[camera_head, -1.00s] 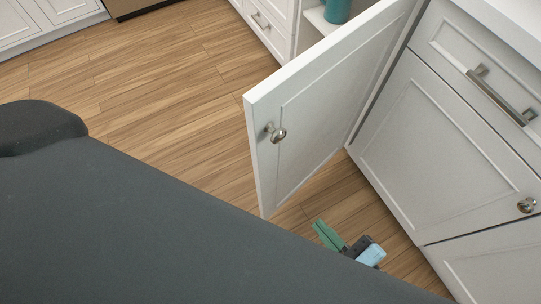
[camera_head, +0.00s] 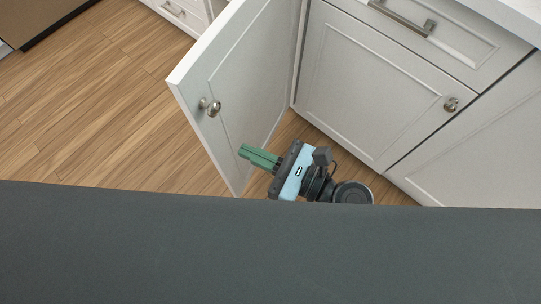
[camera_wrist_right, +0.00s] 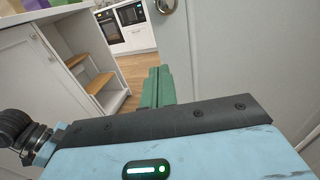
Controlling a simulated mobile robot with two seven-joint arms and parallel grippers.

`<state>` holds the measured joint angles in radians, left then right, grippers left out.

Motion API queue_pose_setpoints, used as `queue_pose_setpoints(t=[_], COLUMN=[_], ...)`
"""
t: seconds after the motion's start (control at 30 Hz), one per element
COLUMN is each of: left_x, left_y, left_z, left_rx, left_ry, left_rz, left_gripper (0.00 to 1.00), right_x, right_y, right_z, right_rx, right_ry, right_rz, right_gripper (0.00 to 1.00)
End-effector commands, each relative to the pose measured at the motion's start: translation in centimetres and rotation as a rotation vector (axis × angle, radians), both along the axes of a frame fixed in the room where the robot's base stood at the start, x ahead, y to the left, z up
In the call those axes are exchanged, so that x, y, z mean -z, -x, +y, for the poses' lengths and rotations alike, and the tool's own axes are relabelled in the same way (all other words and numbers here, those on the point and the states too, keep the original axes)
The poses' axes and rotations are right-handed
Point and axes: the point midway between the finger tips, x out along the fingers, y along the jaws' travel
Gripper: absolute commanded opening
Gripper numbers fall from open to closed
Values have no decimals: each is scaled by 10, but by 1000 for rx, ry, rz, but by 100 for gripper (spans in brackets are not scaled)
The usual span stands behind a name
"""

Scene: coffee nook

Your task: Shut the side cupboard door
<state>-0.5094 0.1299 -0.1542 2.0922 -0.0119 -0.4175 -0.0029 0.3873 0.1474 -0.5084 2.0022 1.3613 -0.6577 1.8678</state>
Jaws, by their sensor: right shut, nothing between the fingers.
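The side cupboard door (camera_head: 235,85) is white, panelled and stands open in the head view, with a round metal knob (camera_head: 211,106) on the face towards me. Its hinge side meets the drawer cabinet at the right. My right gripper (camera_head: 243,151), with shut green fingers and nothing between them, overlaps the door's lower part from the right. I cannot tell whether it touches the door. In the right wrist view the fingers (camera_wrist_right: 158,86) point ahead beside the pale door panel (camera_wrist_right: 240,45), with a knob (camera_wrist_right: 166,5) at the top. My left gripper is not in view.
A white cabinet (camera_head: 375,90) with a knob and a drawer handle (camera_head: 402,17) stands right of the door. Wooden floor (camera_head: 90,110) is clear at the left. The wrist view shows wooden boards (camera_wrist_right: 98,83) in an open white unit and an oven (camera_wrist_right: 109,28) beyond.

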Motion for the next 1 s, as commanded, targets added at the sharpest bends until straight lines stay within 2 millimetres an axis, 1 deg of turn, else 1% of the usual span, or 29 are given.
queue_pose_setpoints(t=[0.03, 0.2, 0.4, 0.6, 1.0], left_x=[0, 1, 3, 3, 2], left_y=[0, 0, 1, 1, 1], left_z=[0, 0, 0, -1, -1], left_rx=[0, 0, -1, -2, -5], left_ry=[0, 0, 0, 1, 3], left_rz=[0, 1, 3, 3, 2], left_gripper=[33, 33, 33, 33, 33], right_x=[-1, -1, 0, 0, 0], right_y=[-4, -16, -26, -31, -31], right_z=[10, 38, 62, 73, 73], right_rx=[1, 0, 0, 0, 0], right_ry=[-3, -1, 0, 1, 1], right_rz=[-1, -2, 0, 0, -1], right_gripper=[0, 0, 0, 0, 0])
